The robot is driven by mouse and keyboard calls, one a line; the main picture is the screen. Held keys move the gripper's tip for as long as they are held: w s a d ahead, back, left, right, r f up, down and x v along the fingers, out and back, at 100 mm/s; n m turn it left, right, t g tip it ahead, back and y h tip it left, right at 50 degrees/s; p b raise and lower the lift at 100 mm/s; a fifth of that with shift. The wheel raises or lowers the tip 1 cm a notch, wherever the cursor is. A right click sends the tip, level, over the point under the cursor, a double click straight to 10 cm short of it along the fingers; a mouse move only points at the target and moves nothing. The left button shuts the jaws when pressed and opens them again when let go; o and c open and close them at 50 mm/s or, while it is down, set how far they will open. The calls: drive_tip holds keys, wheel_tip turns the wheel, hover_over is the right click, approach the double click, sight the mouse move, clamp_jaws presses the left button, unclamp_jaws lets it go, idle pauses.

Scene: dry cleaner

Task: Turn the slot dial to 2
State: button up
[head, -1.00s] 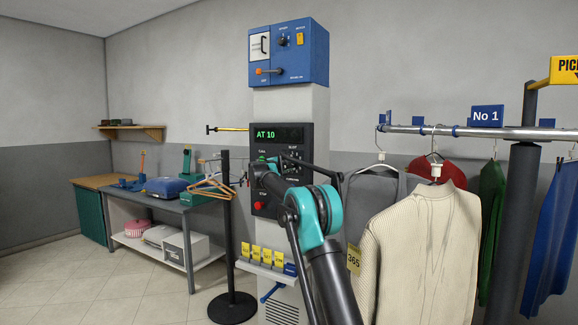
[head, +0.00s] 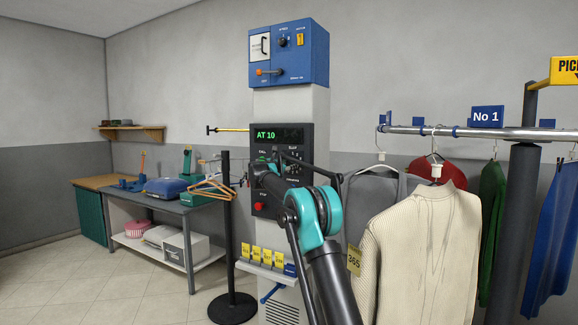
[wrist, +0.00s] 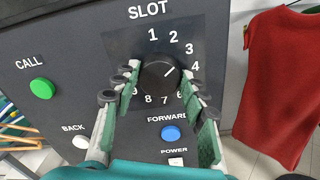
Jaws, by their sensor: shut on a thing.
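The slot dial (wrist: 156,80) is a round black knob with a white pointer line, ringed by numbers on a dark panel (wrist: 75,55). In the wrist view its pointer aims up and right, toward the 3 or between 3 and 4. My gripper (wrist: 160,74) has its green-and-grey fingers on the left and right of the knob and is shut on it. The panel's display (head: 275,134) reads AT 10 in green.
Near the dial are a green CALL button (wrist: 41,88), a white BACK button (wrist: 81,141) and a blue FORWARD button (wrist: 171,132). A red stop button (head: 260,206) is lower on the panel. Hanging garments (head: 425,250) stand close right of my arm.

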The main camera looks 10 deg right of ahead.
drive_tip(key=shift+a+n, duration=0.1)
drive_tip(key=shift+n, duration=2)
drive_tip(key=shift+f, duration=0.1)
drive_tip(key=o, duration=1.1)
drive_tip(key=shift+o, duration=0.2)
drive_tip(key=v, duration=1.2)
